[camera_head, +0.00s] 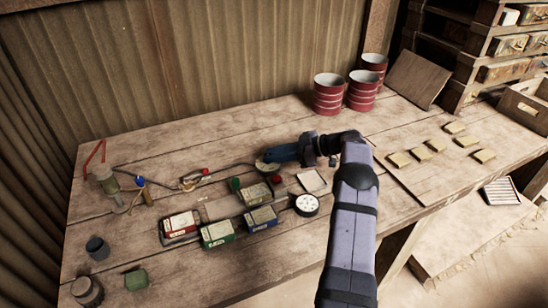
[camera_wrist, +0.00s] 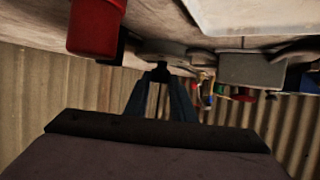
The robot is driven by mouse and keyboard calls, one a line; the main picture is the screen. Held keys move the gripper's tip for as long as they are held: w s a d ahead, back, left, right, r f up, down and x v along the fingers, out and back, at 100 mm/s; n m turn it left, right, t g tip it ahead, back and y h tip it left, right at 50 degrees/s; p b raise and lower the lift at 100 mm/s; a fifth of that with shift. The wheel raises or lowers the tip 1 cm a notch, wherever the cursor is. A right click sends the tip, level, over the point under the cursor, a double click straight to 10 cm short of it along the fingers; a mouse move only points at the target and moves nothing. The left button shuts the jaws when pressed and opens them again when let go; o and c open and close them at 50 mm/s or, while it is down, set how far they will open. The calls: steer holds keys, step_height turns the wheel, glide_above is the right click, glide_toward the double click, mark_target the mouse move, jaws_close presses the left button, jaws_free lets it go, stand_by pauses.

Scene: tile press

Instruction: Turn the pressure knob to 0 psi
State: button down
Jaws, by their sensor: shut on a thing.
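My gripper (camera_head: 270,157) reaches left over the press area on the bench. Its blue fingers close together in the wrist view (camera_wrist: 160,75) on a small dark piece at their tips, which I take to be the pressure knob (camera_wrist: 161,67). The fingers hide most of it. A round disc (camera_head: 266,168) lies right under the fingertips in the head view. A white round dial (camera_head: 307,204) stands in front of the press; its reading is too small to tell.
A red button (camera_head: 276,180) and a green knob (camera_head: 235,184) are near the gripper. Red, green and blue boxes (camera_head: 217,232) stand in front. Red cans (camera_head: 328,94) are at the back, tan tiles (camera_head: 421,153) at the right.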

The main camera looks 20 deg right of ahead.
stand_by(0.4)
steer(key=c, duration=1.5)
jaws_free()
steer(key=shift+b+v, duration=0.95)
steer(key=shift+v, duration=2.75)
